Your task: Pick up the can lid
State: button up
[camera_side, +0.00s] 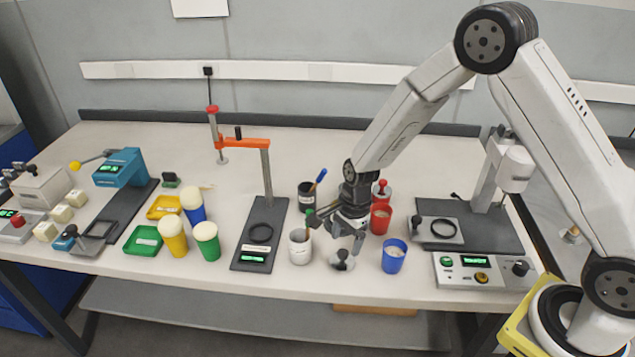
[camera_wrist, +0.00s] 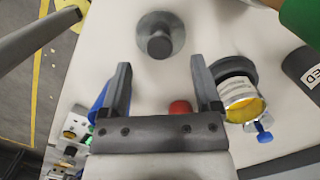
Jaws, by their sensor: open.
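A round grey can lid with a dark upright knob (camera_side: 342,261) lies flat on the table near its front edge in the side view. In the wrist view the lid (camera_wrist: 172,22) is at top centre, beyond the fingertips, with its knob roughly in line with the gap between them. My gripper (camera_side: 347,234) points down just above the lid in the side view. In the wrist view my gripper (camera_wrist: 160,64) is open, with nothing between its fingers. The lid appears apart from both fingers.
A white cup (camera_side: 300,246) stands close on the left and a blue cup (camera_side: 394,256) on the right. A red cup (camera_side: 380,218) and a black cup (camera_side: 306,196) stand behind. A black stand base (camera_side: 249,247) is further left. The table edge runs just in front.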

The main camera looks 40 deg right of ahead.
aim_at(343, 252)
jog(key=shift+a+f, duration=0.2)
jog(key=shift+f, duration=0.9)
jog(key=shift+a+f, duration=0.2)
jog(key=shift+f, duration=0.9)
grip_shut()
